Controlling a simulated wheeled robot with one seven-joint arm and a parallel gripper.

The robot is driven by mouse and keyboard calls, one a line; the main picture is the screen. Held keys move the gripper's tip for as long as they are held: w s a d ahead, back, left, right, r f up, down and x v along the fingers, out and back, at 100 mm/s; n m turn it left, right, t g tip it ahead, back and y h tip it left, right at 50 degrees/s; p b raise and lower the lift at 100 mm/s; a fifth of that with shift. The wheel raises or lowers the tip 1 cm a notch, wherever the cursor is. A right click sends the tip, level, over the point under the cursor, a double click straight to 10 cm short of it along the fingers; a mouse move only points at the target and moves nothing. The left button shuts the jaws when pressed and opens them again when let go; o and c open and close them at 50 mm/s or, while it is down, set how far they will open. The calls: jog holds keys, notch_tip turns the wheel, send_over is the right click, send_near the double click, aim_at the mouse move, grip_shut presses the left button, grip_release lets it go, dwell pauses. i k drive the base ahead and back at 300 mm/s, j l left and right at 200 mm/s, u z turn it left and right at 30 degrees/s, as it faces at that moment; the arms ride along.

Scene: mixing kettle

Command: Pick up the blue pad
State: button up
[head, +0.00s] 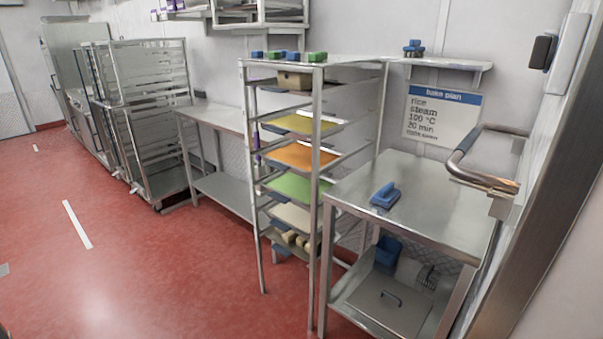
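A blue pad with a raised grip (385,195) lies on the steel table (440,196), near its left side. Several small blue and green pads sit on top of the tall tray rack; one blue one is at its left end (257,56). Small blue items (413,48) are on the wall shelf at the back. A blue object (388,251) stands on the lower shelf of the steel table, partly hidden by the table top. My gripper is not in view.
The tray rack (318,200) with coloured trays stands directly left of the table. A metal bar handle (465,160) juts from the right. A lidded container (390,308) is on the lower shelf. Red floor (150,260) is clear at left.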

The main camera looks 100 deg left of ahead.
aim_at(386, 197)
jog(key=j+u, duration=0.1)
jog(key=u, duration=2)
